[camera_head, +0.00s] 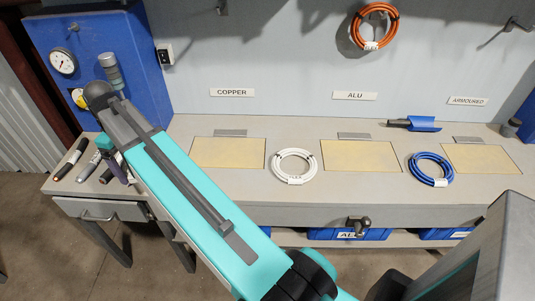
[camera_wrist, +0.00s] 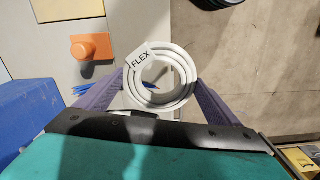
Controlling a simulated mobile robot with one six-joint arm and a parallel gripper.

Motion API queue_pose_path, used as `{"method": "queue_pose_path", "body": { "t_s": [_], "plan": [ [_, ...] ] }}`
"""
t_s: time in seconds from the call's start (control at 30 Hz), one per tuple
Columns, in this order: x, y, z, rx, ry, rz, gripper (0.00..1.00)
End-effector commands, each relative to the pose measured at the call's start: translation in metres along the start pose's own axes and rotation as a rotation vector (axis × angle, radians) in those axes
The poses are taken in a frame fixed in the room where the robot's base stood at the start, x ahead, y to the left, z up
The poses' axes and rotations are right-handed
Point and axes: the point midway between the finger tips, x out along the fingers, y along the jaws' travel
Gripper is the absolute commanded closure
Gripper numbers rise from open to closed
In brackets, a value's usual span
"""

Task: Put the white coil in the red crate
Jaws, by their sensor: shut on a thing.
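A white coil (camera_wrist: 153,68) with a tag reading FLEX sits between the two purple fingers of my gripper (camera_wrist: 152,88) in the wrist view. The fingers are shut on it from both sides. In the head view my gripper (camera_head: 121,167) is partly hidden behind my arm, over the left end of the bench, and the coil in it cannot be made out. Another white coil (camera_head: 276,169) with a white tag lies flat on the bench between the COPPER and ALU pads. I see no red crate in either view.
On the bench (camera_head: 225,185) lie a blue coil (camera_head: 413,170), several marker pens (camera_head: 71,160) and a blue scoop (camera_head: 424,124). An orange coil (camera_head: 392,30) hangs on the wall. Blue bins (camera_head: 325,234) stand underneath. An orange block (camera_wrist: 90,47) shows in the wrist view.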

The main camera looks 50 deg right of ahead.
Motion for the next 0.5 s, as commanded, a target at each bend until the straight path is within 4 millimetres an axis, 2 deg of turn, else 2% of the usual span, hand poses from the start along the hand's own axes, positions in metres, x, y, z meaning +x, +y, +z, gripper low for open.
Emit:
{"method": "queue_pose_path", "body": {
  "t_s": [0.2, 0.5],
  "plan": [
    [0.008, 0.049, 0.046, 0.076, 0.000, 0.000, 0.45],
    [0.017, 0.106, 0.112, 0.175, 0.000, 0.000, 0.45]
  ]
}}
